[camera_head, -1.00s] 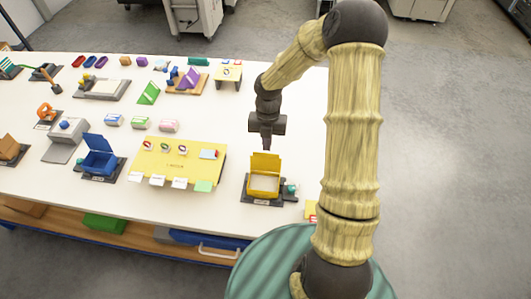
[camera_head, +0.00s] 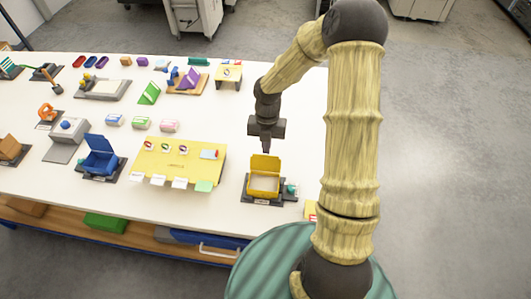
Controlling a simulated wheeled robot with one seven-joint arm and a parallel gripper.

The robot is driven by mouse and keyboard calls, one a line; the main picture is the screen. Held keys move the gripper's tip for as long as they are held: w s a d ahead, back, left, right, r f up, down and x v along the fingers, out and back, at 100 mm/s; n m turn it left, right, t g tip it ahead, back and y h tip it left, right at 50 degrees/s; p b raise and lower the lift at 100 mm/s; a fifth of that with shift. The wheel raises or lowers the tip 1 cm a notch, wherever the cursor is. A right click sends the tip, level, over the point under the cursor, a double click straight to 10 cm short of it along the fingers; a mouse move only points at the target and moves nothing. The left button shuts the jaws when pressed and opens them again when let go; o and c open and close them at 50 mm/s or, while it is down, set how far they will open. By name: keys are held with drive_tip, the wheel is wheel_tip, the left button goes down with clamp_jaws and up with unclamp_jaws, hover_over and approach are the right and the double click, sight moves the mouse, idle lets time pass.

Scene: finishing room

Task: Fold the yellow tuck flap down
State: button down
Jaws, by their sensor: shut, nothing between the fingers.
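The yellow tuck flap (camera_head: 265,162) stands upright at the back edge of a small open yellow box (camera_head: 264,194). The box has a pale inside and sits on a dark base plate (camera_head: 249,198) near the table's front right. My gripper (camera_head: 266,151) points down just above and behind the flap's top edge. It is shut and empty. At this size I cannot tell whether the fingertips touch the flap.
A yellow board (camera_head: 150,165) with small cards lies left of the box. A blue open box (camera_head: 99,157) stands farther left. A small teal part (camera_head: 291,188) sits right of the yellow box. The white table (camera_head: 290,105) is clear behind my gripper.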

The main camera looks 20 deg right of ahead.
drive_tip(key=shift+s, duration=0.1)
idle(0.3)
drive_tip(key=shift+s+a+f, duration=0.1)
drive_tip(key=shift+s+a, duration=0.1)
drive_tip(key=shift+s, duration=0.3)
idle(0.3)
drive_tip(key=shift+s+a+f, duration=0.25)
drive_tip(key=shift+s+a, duration=0.05)
drive_tip(key=shift+s, duration=0.35)
drive_tip(key=shift+s+a+f, duration=0.25)
drive_tip(key=shift+s+f, duration=0.05)
drive_tip(key=shift+s, duration=0.3)
idle(0.7)
drive_tip(key=shift+r+p, duration=1)
drive_tip(key=shift+p, duration=0.05)
